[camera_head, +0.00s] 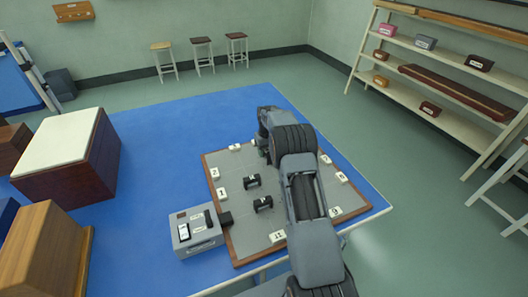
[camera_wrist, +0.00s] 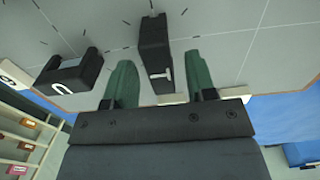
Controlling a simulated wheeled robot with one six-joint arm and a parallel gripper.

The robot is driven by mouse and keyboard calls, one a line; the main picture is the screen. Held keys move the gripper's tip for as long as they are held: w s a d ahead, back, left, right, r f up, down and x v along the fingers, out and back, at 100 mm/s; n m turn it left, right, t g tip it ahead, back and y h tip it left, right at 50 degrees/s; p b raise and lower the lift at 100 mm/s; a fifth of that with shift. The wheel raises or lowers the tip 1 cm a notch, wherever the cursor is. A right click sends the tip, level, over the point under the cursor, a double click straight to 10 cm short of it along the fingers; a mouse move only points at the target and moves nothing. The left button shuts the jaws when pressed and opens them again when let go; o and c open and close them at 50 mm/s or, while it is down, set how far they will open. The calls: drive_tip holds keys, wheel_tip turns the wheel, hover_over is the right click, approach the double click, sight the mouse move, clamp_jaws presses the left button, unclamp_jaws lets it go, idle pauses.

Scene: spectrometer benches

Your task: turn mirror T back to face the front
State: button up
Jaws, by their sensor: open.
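Mirror T (camera_wrist: 153,42) is a dark upright block with a white T on the end nearest the wrist camera. It stands on the grey board (camera_wrist: 235,55). My gripper (camera_wrist: 158,60) is open, with one green finger on each side of mirror T. Gaps show between the fingers and the block. The block's long side runs roughly along the fingers, slightly tilted in the picture. In the head view my arm hides the gripper and mirror T.
Another black mount (camera_wrist: 75,72), its letter like a U, stands left of my gripper. Two black mounts (camera_head: 252,181) (camera_head: 263,203) stand on the board's left half. A grey box (camera_head: 197,232) stands beside the board on the blue table (camera_head: 165,125). White number tags line the board's edges.

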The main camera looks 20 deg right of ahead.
drive_tip(key=shift+c, duration=0.2)
drive_tip(key=c, duration=0.9)
drive_tip(key=shift+a, duration=0.15)
drive_tip(key=m+b, duration=0.1)
drive_tip(key=m, duration=0.3)
drive_tip(key=m+b, duration=0.1)
drive_tip(key=m, duration=0.8)
drive_tip(key=shift+m, duration=0.4)
drive_tip(key=shift+m+b, duration=0.35)
drive_tip(key=shift+m, duration=1.75)
